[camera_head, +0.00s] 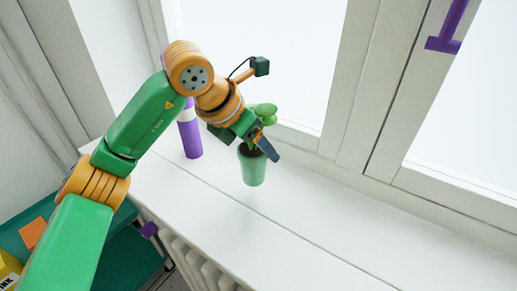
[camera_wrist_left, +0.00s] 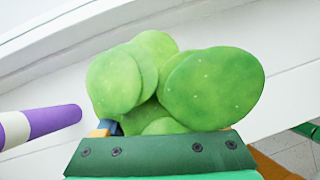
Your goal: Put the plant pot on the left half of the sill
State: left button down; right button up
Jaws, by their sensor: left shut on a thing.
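The plant pot (camera_head: 253,168) is a light green tapered pot with dark soil and round green leaves (camera_head: 264,110). It is upright over the white sill (camera_head: 225,205), toward its left part; I cannot tell whether its base touches the surface. My left gripper (camera_head: 262,146) is shut on the pot at its rim, reaching in from the left and above. In the left wrist view the green leaves (camera_wrist_left: 212,88) fill the space beyond the gripper and hide the pot. My right gripper is in neither view.
A purple cylinder with a white band (camera_head: 191,138) stands on the sill left of the pot; it also shows in the left wrist view (camera_wrist_left: 45,122). White window frames (camera_head: 350,130) rise behind. The sill to the right is clear. A radiator (camera_head: 190,262) is below.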

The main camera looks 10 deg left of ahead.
aim_at(259, 159)
pick_arm(q)
jog(key=f, duration=0.1)
jog(key=w+f+p, duration=0.1)
jog(key=f, duration=0.1)
jog(key=shift+a+f, duration=0.1)
jog(key=shift+f, duration=0.55)
jog(key=shift+f, duration=0.15)
jog(key=shift+c, duration=2.2)
grip_release()
jog(key=shift+f, duration=0.1)
jog(key=o, duration=0.4)
